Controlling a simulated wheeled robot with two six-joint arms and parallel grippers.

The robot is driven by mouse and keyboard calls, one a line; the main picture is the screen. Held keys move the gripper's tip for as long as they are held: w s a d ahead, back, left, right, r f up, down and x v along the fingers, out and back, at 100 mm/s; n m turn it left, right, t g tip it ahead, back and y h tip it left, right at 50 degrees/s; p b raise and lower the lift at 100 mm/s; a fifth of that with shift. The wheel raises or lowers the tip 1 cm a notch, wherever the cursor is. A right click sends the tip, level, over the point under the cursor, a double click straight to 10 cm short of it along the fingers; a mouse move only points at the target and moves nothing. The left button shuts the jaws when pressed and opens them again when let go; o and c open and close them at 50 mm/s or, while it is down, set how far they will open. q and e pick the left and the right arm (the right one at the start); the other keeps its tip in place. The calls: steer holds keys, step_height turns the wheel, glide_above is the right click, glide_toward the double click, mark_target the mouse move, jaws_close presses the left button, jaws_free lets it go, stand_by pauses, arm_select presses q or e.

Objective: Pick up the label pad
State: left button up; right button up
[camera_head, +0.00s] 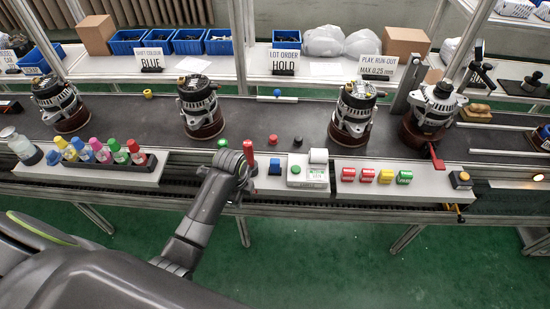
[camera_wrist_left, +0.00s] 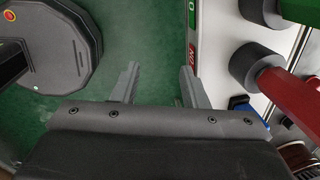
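A white block (camera_head: 318,156) stands on the bench's front ledge, behind a white box (camera_head: 306,174) with a green round top mark and a printed front. I cannot tell for sure which of these is the label pad. My left arm reaches to the ledge left of both, beside an upright red handle (camera_head: 248,152) and a blue piece (camera_head: 275,166). Its fingers are not clear in the head view. In the left wrist view my left gripper (camera_wrist_left: 158,88) is open and empty, over green floor beside the ledge. My right gripper is not in view.
Red, yellow and green rolls (camera_head: 367,175) line the ledge to the right. Several coloured bottles (camera_head: 103,151) stand at the left. Alternators (camera_head: 201,108) stand on the dark belt (camera_head: 250,118). Signs and blue bins (camera_head: 188,41) are behind.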

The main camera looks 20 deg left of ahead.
arm_select(q)
steer(key=w+d+r+m+g, duration=0.1)
steer(key=w+d+r+m, duration=0.2)
steer(key=w+r+m, duration=0.5)
steer(key=w+d+r+m+g, duration=0.1)
steer(key=w+d+r+m, duration=0.2)
steer(key=w+r+m, duration=0.5)
steer(key=b, duration=0.8)
glide_above(275, 162)
step_height(275, 162, down, 6)
steer(key=shift+s+d+f, duration=0.1)
steer(key=shift+s+f, duration=0.05)
steer(key=shift+f, duration=0.1)
step_height(275, 162, down, 3)
steer(key=shift+f+p, duration=0.15)
steer(key=shift+p, duration=0.35)
steer(key=shift+f+p, duration=0.45)
steer(key=shift+f, duration=2.45)
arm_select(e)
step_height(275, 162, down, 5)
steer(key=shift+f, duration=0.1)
arm_select(q)
steer(key=c, duration=0.8)
